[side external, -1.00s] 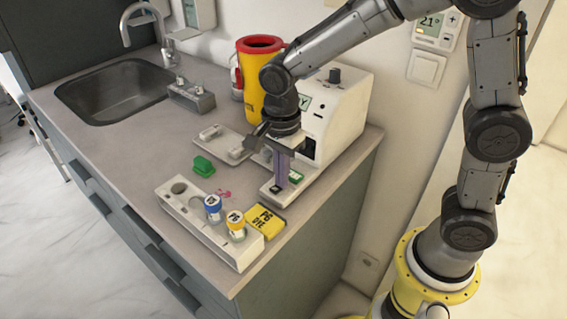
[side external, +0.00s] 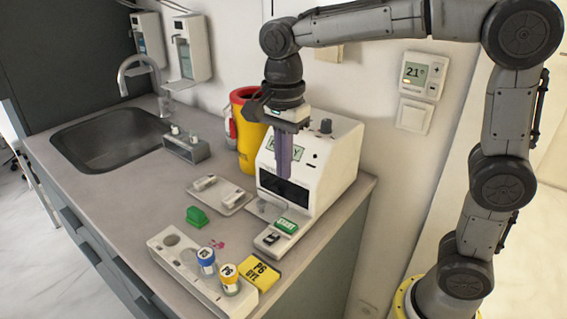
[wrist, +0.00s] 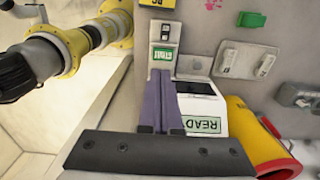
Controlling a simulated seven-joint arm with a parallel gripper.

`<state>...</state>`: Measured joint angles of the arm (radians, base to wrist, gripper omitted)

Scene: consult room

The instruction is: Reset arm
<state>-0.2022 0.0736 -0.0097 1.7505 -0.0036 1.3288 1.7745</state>
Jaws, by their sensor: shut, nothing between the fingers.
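My gripper (side external: 283,172) is shut with nothing between its purple fingers. In the side external view it hangs pointing down in front of the white machine (side external: 338,160), above its base with the green START button (side external: 286,226). In the wrist view the fingers (wrist: 162,128) point toward the green START label (wrist: 162,55), and the machine's READY screen (wrist: 203,125) shows to the right of them. The fingers appear clear of the counter.
On the counter (side external: 120,200) are a white rack (side external: 188,272) with blue-capped and yellow-capped vials, a yellow card (side external: 262,272), a green block (side external: 196,216), a small tray (side external: 232,205) and a yellow bin with red rim (side external: 243,97). The sink (side external: 95,145) is at left.

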